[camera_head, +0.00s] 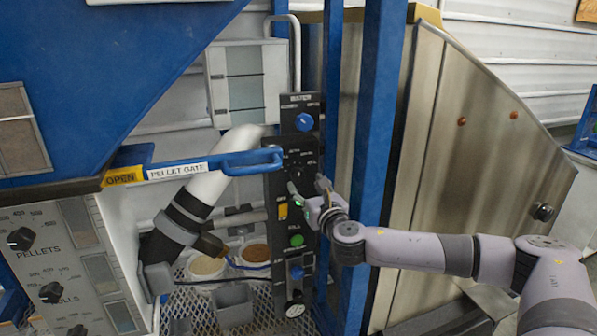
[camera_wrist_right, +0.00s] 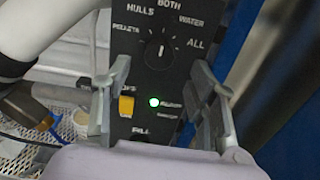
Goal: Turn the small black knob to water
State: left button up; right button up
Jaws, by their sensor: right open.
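The small black knob (camera_wrist_right: 159,51) is on a black control panel (camera_wrist_right: 125,45). The labels PELLETS, HULLS, BOTH, WATER and ALL fan around it, and its white mark points up, near BOTH. My right gripper (camera_wrist_right: 158,85) is open, its two fingers apart on either side of the panel's middle, below the knob and apart from it. In the head view my right gripper (camera_head: 308,188) is in front of the panel (camera_head: 299,140) and hides part of it. My left gripper is not in view.
On the panel are a blue knob (camera_head: 304,122), a yellow switch (camera_wrist_right: 126,107), a lit green lamp (camera_wrist_right: 154,102) and a green button (camera_head: 296,240). A blue pellet gate handle (camera_head: 255,160) juts out left of the panel. A blue post (camera_head: 375,110) stands to its right.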

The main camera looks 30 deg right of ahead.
aim_at(299, 177)
jog(key=p+x, duration=0.1)
jog(key=x, duration=0.5)
jog(key=shift+w, duration=0.25)
jog(key=shift+c, duration=0.5)
jog(key=c, duration=1.1)
